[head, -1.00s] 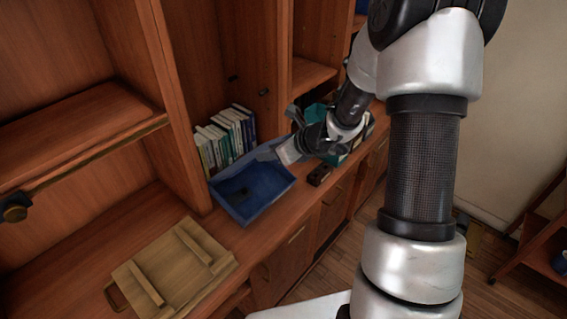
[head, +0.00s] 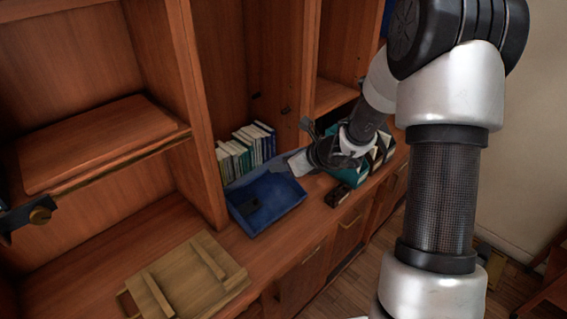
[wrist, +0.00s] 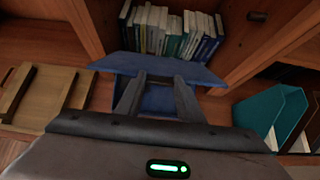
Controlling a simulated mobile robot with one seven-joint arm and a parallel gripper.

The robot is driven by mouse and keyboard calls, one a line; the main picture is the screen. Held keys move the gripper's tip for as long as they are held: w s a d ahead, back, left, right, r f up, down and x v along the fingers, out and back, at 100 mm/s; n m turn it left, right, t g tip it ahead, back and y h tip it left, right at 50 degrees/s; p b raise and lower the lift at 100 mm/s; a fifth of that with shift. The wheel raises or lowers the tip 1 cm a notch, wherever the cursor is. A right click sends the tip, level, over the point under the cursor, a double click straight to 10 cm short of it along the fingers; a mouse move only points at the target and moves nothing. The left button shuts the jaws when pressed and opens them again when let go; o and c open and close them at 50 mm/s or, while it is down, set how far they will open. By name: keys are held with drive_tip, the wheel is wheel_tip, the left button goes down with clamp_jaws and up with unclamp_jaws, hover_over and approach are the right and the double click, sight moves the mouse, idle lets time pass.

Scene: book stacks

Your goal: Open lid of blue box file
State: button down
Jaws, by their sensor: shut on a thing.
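The blue box file (head: 272,208) lies on the wooden counter in the head view, its inside visible with a dark piece in it. My gripper (head: 295,164) is at its right rear side. In the wrist view my gripper (wrist: 160,82) is shut, its two fingers meeting a blue panel (wrist: 205,73), which appears to be the lid. More blue of the box file (wrist: 158,99) shows between the fingers. The exact contact at the fingertips is hard to make out, and the lid's hinge is not clear.
A row of books (head: 246,150) stands behind the box file. A wooden tray-like board (head: 185,282) lies at the front left. A small dark object (head: 338,196) and teal file holders (head: 378,150) are to the right. Cabinet uprights rise close behind.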

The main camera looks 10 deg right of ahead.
drive_tip(key=shift+d, duration=0.1)
idle(0.3)
drive_tip(key=c, duration=1.2)
unclamp_jaws()
drive_tip(key=p+v, duration=0.1)
drive_tip(key=v, duration=1.6)
drive_tip(key=shift+s, duration=0.2)
drive_tip(key=shift+r, duration=0.15)
